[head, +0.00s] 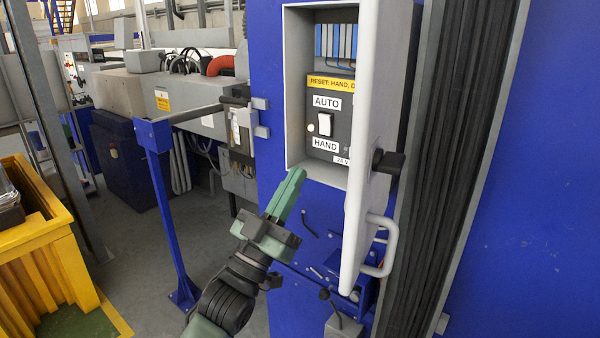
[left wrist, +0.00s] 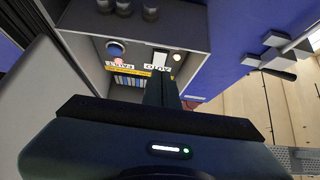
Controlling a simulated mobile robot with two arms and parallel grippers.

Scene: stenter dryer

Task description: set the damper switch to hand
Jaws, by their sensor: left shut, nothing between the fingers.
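The damper switch (head: 325,125) is a white rocker on a dark panel inside an open grey box (head: 296,100). The AUTO label (head: 327,102) is above it and the HAND label (head: 326,144) below it. I cannot tell which way the rocker is tilted. My left gripper (head: 297,178) has green fingers, shut and empty, pointing up just below the box's lower left edge, apart from the switch. My right gripper is not in view.
The box's white door (head: 368,120) stands open on the right, with a black latch (head: 387,162) and a grey handle (head: 385,245). A blue post (head: 165,210) and a yellow crate (head: 45,235) stand left. A lit lamp (left wrist: 177,57) shows in the left wrist view.

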